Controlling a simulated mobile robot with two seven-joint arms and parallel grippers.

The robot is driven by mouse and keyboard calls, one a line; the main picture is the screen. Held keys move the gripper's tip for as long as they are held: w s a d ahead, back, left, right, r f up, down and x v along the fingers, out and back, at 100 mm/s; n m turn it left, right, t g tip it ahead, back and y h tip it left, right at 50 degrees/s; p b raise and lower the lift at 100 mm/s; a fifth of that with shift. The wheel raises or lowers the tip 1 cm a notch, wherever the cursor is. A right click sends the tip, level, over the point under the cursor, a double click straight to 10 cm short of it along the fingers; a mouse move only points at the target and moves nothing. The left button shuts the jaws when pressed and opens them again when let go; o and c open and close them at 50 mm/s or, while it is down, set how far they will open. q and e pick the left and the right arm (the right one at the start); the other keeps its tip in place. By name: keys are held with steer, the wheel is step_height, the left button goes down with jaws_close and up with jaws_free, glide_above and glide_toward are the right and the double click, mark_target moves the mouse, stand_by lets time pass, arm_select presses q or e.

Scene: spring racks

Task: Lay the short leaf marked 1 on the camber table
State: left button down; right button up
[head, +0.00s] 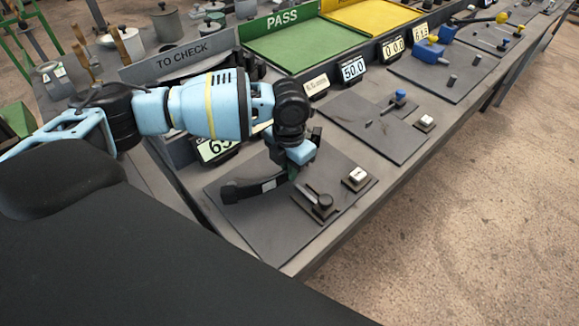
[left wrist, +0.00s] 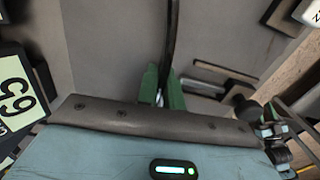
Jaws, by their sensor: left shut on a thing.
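My left gripper (head: 287,172) is over the nearest dark grey plate, the one beside the display whose label begins "CA" (head: 217,149). It is shut on a dark, slightly curved leaf (head: 242,190), which sticks out to the left, low over the plate (head: 262,226). I cannot tell whether the leaf touches the plate. A small pale patch shows on the leaf, but no number is legible. In the left wrist view the green fingers (left wrist: 164,90) grip the leaf (left wrist: 172,40), seen as a thin dark strip on edge. My right gripper is out of view.
A small lever with a dark knob (head: 323,201) and a white button (head: 357,176) stand at the plate's right side. A second plate (head: 372,130) lies farther along the bench. The green PASS tray (head: 305,45) and grey TO CHECK tray (head: 180,58) are behind.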

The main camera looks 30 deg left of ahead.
arm_select(q)
steer(key=shift+r, duration=0.1)
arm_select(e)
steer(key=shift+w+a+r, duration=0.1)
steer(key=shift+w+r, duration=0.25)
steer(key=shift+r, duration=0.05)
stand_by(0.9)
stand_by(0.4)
arm_select(q)
steer(key=shift+w+a, duration=0.2)
steer(key=shift+a, duration=0.15)
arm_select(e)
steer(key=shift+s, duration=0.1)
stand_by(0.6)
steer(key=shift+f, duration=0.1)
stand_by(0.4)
arm_select(q)
steer(key=c, duration=2)
jaws_free()
steer(key=o, duration=0.5)
steer(key=shift+o, duration=0.9)
steer(key=shift+s+f, duration=0.15)
steer(key=shift+f, duration=0.15)
steer(key=o, duration=0.3)
steer(key=shift+r, duration=0.1)
